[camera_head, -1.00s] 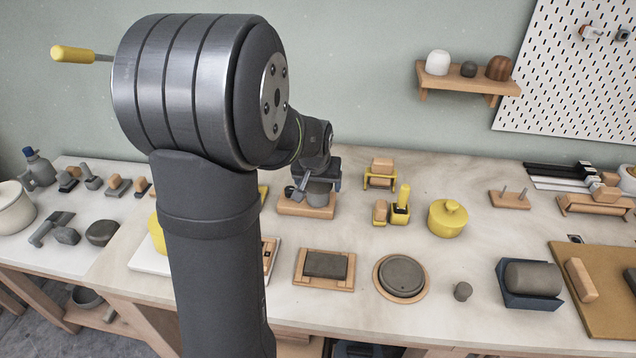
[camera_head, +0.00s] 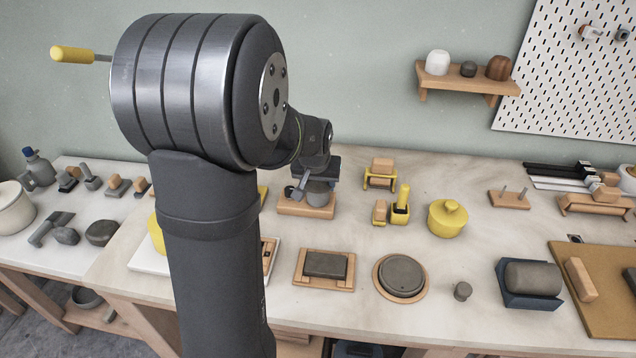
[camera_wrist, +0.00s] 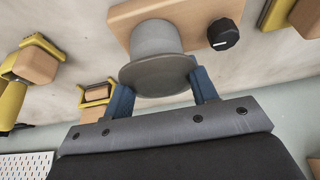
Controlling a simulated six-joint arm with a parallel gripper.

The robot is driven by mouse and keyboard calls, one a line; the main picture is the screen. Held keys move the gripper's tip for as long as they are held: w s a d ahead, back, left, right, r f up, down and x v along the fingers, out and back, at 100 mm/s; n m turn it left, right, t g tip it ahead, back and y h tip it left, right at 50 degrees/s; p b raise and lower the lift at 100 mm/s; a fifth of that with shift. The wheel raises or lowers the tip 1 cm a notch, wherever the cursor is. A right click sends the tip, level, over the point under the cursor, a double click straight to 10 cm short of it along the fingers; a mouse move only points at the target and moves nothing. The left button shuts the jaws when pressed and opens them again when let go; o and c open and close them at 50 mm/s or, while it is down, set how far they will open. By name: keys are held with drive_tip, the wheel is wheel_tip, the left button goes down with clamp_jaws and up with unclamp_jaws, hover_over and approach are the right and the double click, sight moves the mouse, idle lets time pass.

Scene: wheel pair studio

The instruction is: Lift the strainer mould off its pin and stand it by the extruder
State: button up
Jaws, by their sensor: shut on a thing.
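The grey strainer mould (camera_wrist: 156,52), a round cup shape with a wide flange, shows in the wrist view between the blue fingers of my gripper (camera_wrist: 161,88). The fingers are shut on it at the flange end. In the head view the mould (camera_head: 317,194) shows under my gripper (camera_head: 318,176), over a wooden base (camera_head: 304,209). The pin is hidden, and I cannot tell whether the mould is clear of it. A black knob (camera_wrist: 223,33) with a white mark is beside the mould. I cannot tell for sure which thing is the extruder.
Right of the mould are a yellow stand with a wooden block (camera_head: 381,167), a yellow handled tool (camera_head: 400,207) and a yellow lidded pot (camera_head: 447,219). A wooden block with two pins (camera_head: 509,199) stands farther right. Bare tabletop lies between the pot and that block.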

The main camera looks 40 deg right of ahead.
drive_tip(key=shift+r, duration=0.3)
drive_tip(key=shift+r, duration=1.05)
drive_tip(key=shift+r, duration=0.15)
drive_tip(key=shift+r, duration=1.15)
drive_tip(key=shift+w, duration=0.1)
